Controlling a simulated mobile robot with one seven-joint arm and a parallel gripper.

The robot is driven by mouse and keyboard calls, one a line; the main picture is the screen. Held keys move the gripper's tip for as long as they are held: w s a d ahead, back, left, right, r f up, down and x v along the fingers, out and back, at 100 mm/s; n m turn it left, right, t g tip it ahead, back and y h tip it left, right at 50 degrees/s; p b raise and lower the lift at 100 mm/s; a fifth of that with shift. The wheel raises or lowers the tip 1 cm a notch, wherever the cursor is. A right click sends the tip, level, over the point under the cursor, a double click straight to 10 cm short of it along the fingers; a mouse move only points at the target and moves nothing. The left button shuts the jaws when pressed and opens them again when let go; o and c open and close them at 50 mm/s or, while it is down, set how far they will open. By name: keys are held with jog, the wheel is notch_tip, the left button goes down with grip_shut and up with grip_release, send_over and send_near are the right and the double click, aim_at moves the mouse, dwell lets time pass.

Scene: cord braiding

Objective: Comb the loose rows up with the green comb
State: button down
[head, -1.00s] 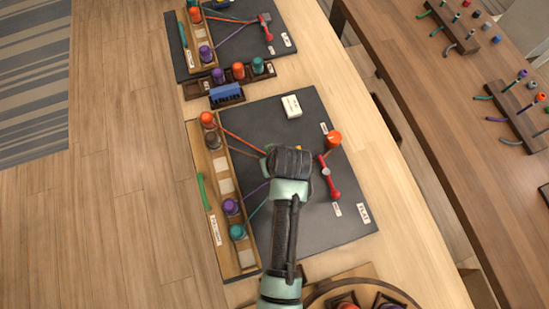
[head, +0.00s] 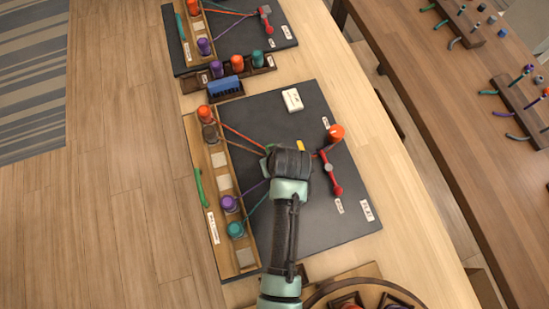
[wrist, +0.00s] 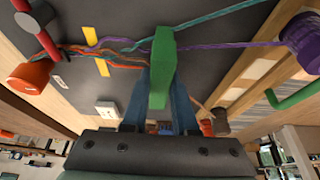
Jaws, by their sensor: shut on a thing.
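My gripper (wrist: 160,105) is shut on the green comb (wrist: 163,60), seen as an upright green block between the blue fingers. In the head view my wrist hides most of the comb. The gripper is over the middle of the dark board (head: 310,220). Cords in orange (head: 240,132), brown, purple and teal (wrist: 205,27) run from bobbins in the wooden rack to the braid (wrist: 95,52), which leads toward a red clamp (head: 330,174). The comb is close to where the cords meet; I cannot tell whether its teeth are between them. Yellow marks (wrist: 103,67) lie beside the braid.
An orange bobbin (head: 336,132) stands beside the clamp. A white block (head: 292,100) lies at the board's far side. A green curved tool (head: 200,188) lies along the rack (head: 247,272). A second board (head: 240,42) and a blue brush-like block (head: 225,86) are beyond.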

jog(key=shift+d, duration=0.1)
jog(key=shift+w+d, duration=0.2)
jog(key=shift+d, duration=0.45)
jog(key=shift+w+d, duration=0.25)
jog(key=shift+d, duration=0.4)
jog(key=shift+w+d, duration=0.2)
jog(key=shift+d, duration=0.45)
notch_tip(320, 180, up, 9)
jog(key=a+p, duration=0.1)
jog(key=p, duration=0.8)
jog(key=shift+s, duration=0.15)
jog(key=s+a+r+m+h+b, duration=0.1)
jog(key=s+a+r+m+b, duration=0.2)
jog(key=s+r+b, duration=0.1)
jog(key=shift+s+m, duration=0.3)
jog(key=shift+s, duration=0.2)
